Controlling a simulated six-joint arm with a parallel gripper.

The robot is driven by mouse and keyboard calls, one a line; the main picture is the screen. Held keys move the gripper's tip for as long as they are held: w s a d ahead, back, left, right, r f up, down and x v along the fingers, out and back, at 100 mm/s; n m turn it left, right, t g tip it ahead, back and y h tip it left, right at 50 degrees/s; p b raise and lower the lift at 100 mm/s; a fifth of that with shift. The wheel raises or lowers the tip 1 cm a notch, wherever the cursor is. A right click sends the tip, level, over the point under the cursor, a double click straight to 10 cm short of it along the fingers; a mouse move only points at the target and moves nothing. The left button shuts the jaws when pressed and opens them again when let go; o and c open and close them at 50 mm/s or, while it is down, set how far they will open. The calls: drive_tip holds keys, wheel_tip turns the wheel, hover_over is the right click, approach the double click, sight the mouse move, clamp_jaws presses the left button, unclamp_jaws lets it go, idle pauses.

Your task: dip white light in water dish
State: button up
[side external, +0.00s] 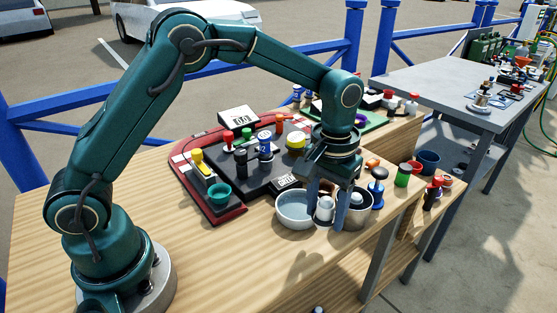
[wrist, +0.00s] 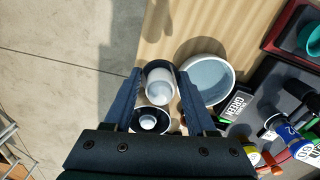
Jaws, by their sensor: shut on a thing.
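The white light (side external: 325,209) is a small white cylinder, held upright between the two fingers of my gripper (side external: 326,218). In the wrist view, the white light (wrist: 160,86) sits between the fingertips of my gripper (wrist: 160,78). The water dish (side external: 287,220) is a round, pale bowl with grey-blue water, just left of the light in the side view. In the wrist view, the water dish (wrist: 231,87) is to the right of the right finger. The light is beside the dish, not over it. Its exact height above the table is hard to tell.
A grey cup (side external: 358,218) with a white piece inside stands close right of my gripper. A dark tray (side external: 262,178) of coloured parts lies behind the dish. A blue-topped piece (side external: 377,187) and a green jar (side external: 403,176) stand further right. The front-left tabletop is clear.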

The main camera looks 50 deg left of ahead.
drive_tip(key=s+a+r, duration=0.2)
drive_tip(key=a+r, duration=0.4)
drive_tip(key=a, duration=0.4)
drive_tip(key=shift+w+d+f, duration=0.3)
drive_tip(key=shift+w+f, duration=0.25)
drive_tip(key=shift+f, duration=1.05)
drive_tip(key=shift+w+d+f, duration=0.3)
drive_tip(key=shift+w+f, duration=0.2)
drive_tip(key=shift+f, duration=1.1)
drive_tip(key=shift+w+d+f, duration=0.3)
drive_tip(key=shift+w+f, duration=0.25)
drive_tip(key=shift+f, duration=1.05)
wheel_tip(320, 180, up, 9)
